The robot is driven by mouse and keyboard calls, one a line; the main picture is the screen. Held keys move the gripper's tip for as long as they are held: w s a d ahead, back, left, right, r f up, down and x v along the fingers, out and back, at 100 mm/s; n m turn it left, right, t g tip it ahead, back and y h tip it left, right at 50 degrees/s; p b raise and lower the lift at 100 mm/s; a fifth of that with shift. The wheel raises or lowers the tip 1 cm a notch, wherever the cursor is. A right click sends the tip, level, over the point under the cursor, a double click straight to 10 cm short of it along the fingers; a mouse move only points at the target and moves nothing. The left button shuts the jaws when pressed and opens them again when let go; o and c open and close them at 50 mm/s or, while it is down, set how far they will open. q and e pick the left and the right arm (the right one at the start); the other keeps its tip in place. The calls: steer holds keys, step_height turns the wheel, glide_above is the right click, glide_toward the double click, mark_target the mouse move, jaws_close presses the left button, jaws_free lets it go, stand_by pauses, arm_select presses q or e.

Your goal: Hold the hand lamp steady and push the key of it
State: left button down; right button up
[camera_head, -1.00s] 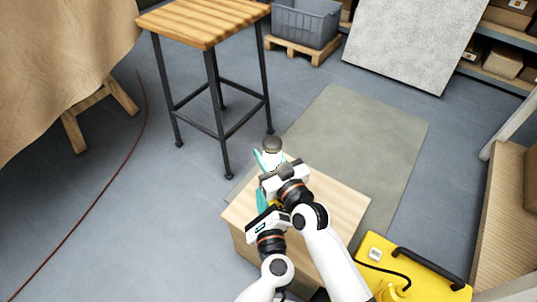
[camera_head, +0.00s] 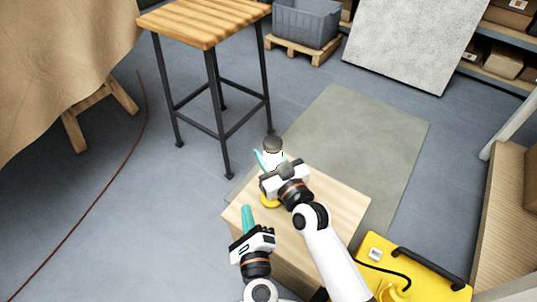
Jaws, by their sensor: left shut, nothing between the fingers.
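The hand lamp (camera_head: 272,145) stands at the far edge of a small wooden table, with a dark round top and a pale part below it. A yellow part (camera_head: 269,200) shows beside my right gripper and may belong to the lamp. My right gripper (camera_head: 267,160) is at the lamp with its teal fingers around the pale part. Its hand hides most of the lamp, and the key cannot be seen. My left gripper (camera_head: 247,209) is shut and empty, apart from the lamp, over the table's near left edge.
The small wooden table (camera_head: 338,207) has bare room to the right. A tall wooden-topped stool (camera_head: 205,22) stands behind to the left. A yellow case (camera_head: 425,280) with a black handle is at the lower right.

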steer(key=o, duration=1.3)
steer(key=shift+c, duration=0.2)
